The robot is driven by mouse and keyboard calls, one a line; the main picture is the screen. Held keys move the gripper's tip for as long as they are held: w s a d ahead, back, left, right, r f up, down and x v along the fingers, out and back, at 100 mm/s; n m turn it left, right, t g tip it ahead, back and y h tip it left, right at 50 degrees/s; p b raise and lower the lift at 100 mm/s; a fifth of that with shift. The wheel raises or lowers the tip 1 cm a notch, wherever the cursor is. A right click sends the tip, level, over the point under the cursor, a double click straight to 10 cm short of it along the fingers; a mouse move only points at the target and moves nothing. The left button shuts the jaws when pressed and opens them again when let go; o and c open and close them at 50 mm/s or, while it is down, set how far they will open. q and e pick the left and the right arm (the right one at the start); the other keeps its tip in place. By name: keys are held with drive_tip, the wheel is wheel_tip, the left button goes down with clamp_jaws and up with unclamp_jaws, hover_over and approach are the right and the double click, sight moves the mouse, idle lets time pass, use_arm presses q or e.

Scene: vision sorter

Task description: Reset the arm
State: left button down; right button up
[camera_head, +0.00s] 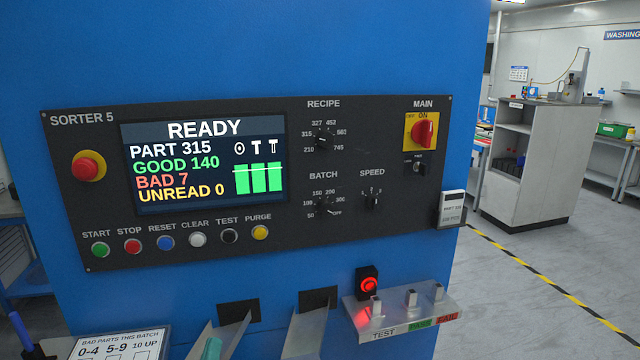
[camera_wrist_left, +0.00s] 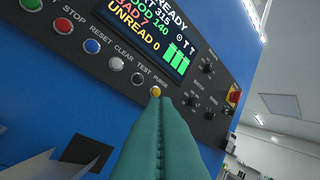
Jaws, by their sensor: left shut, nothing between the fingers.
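My left gripper (camera_wrist_left: 161,100) is shut and empty, its two teal fingers pressed together in the left wrist view. The tips overlap the lower edge of the yellow PURGE button (camera_wrist_left: 155,90) there; I cannot tell whether they touch it. In the head view only a bit of the teal gripper (camera_head: 212,348) shows at the bottom, below the panel and by a metal chute. The rest of my left arm is hidden. My right gripper is not in view. The sorter's black panel (camera_head: 270,235) has a screen (camera_head: 205,165) reading READY, PART 315, GOOD 140, BAD 7, UNREAD 0.
A metal shelf (camera_head: 430,322) with TEST, PASS and FAIL labels and a lit red lamp (camera_head: 368,284) juts out at the lower right. Metal chutes (camera_head: 305,330) stick out below the panel. A tally card (camera_head: 118,343) is at the lower left. Open floor lies right.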

use_arm(q)
drive_tip(key=s+d+f+m+g+h, duration=0.1)
drive_tip(key=s+f+m+g, duration=0.15)
drive_tip(key=f+g, duration=0.35)
drive_tip(key=s+d+f+m+g+h, duration=0.15)
drive_tip(key=f+m+g, duration=0.25)
drive_tip(key=f, duration=0.4)
drive_tip(key=s+a+f+g+y, duration=0.1)
drive_tip(key=s+a+f+g, duration=0.15)
drive_tip(key=s, duration=0.25)
drive_tip(key=s+a+f+m+g+y, duration=0.1)
drive_tip(key=s+a+f+g, duration=0.1)
drive_tip(key=s+f+g, duration=0.3)
drive_tip(key=s+a+f+g+y, duration=0.2)
drive_tip(key=s+f, duration=0.1)
drive_tip(key=s, duration=0.3)
wheel_tip(320, 180, down, 27)
drive_tip(key=s+g, duration=0.1)
drive_tip(key=s, duration=0.1)
drive_tip(key=s+a+f+g, duration=0.1)
drive_tip(key=s+a+f, duration=0.2)
drive_tip(key=s+f, duration=1.2)
drive_tip(key=shift+s+a, duration=0.2)
drive_tip(key=shift+s, duration=0.35)
drive_tip(key=shift+m+g, duration=0.25)
